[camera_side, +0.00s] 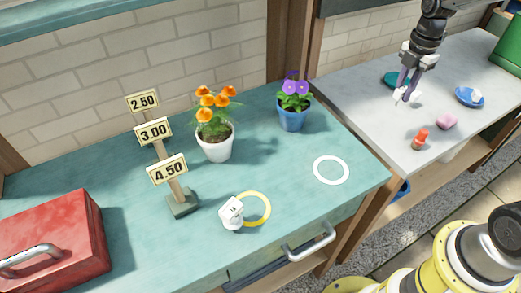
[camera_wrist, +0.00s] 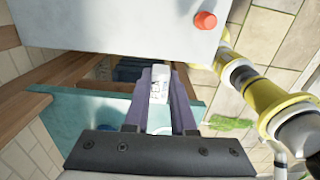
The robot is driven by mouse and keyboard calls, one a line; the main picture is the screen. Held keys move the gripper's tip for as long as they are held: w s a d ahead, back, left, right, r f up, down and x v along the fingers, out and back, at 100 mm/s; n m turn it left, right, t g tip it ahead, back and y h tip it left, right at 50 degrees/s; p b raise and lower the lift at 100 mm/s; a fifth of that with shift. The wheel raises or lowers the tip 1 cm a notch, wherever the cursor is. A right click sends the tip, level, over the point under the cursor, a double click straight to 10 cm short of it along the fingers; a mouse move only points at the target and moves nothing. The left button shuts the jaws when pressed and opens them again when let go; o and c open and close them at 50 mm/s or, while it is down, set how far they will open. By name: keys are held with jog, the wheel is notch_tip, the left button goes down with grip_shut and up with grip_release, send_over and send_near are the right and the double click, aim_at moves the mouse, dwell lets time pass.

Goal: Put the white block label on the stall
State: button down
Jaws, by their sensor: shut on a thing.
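My gripper (camera_side: 406,92) hangs over the grey table at the right. It is shut on a small white block label (camera_wrist: 158,86), held between the purple fingers in the wrist view, with dark lettering on its face. In the side view only a little white shows at the fingertips. The stall is the teal counter (camera_side: 300,225) at the left, apart from my gripper. A white ring (camera_side: 331,170) and a yellow ring (camera_side: 262,209) lie on it. Another white block (camera_side: 231,212) with a dark mark stands at the yellow ring's left edge.
Price signs (camera_side: 168,170), an orange-flower pot (camera_side: 215,145), a violet-flower pot (camera_side: 291,115) and a red toolbox (camera_side: 55,240) stand on the counter. A red-topped item (camera_side: 421,138), pink piece (camera_side: 447,121) and blue dish (camera_side: 463,99) are on the grey table. The counter's front right is clear.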

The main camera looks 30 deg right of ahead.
jog(key=s+a+r+n, duration=0.2)
jog(key=a+n, duration=0.1)
jog(key=a, duration=0.7)
jog(key=s+a+r+n, duration=0.2)
jog(key=s+a+n, duration=0.1)
jog(key=a, duration=0.7)
jog(key=s+a+r+n, duration=0.2)
jog(key=a+n, duration=0.1)
jog(key=a, duration=0.7)
jog(key=w+a+f, duration=0.2)
jog(key=w+f, duration=0.1)
jog(key=w, duration=0.1)
jog(key=w+a+f, duration=0.2)
jog(key=w+f, duration=0.1)
jog(key=w, duration=0.1)
jog(key=w+a+f, duration=0.2)
jog(key=w+f, duration=0.1)
jog(key=w, duration=0.1)
jog(key=shift+w+a+f, duration=0.1)
jog(key=shift+w+f, duration=0.15)
jog(key=shift+f, duration=1.6)
jog(key=shift+f, duration=0.15)
jog(key=c, duration=0.8)
grip_release()
jog(key=shift+o, duration=0.2)
